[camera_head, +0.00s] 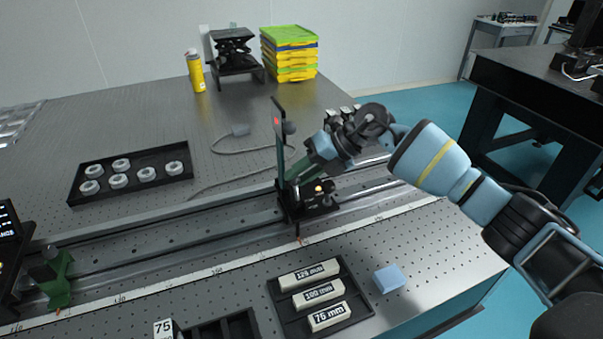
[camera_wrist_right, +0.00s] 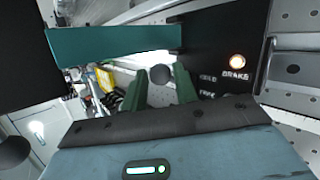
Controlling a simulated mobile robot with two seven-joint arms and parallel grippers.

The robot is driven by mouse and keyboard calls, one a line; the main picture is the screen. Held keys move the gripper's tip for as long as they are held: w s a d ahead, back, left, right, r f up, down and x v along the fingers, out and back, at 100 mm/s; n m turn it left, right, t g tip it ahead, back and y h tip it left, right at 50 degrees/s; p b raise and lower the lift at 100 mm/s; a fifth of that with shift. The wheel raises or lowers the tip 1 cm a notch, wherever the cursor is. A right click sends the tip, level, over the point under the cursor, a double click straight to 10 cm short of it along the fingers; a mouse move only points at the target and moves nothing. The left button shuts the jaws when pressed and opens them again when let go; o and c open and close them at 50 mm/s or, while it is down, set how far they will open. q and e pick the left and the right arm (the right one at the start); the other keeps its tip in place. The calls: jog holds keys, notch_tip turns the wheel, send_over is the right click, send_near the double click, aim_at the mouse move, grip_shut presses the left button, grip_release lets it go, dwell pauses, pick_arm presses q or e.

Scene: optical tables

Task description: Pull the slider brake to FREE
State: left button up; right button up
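The slider (camera_head: 310,205) is a black carriage on the long rail, carrying a tall dark upright plate (camera_head: 280,145). Its panel in the right wrist view (camera_wrist_right: 215,45) bears a lit orange lamp (camera_wrist_right: 237,62) beside the word BRAKE, with two smaller labels that look like HOLD and FREE. A dark round brake knob (camera_wrist_right: 160,74) shows between the fingers. My right gripper (camera_wrist_right: 161,80) is open, with green fingers on either side of the knob and gaps visible. In the head view my right gripper (camera_head: 297,178) is at the slider, its fingertips partly hidden.
In front lie a black tray (camera_head: 355,310) of labelled blocks and a blue block (camera_head: 389,278). A tray of white rings (camera_head: 130,185) and a cable (camera_head: 240,150) lie behind the rail.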

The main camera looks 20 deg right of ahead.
jog(key=c, duration=0.5)
jog(key=shift+c, duration=0.2)
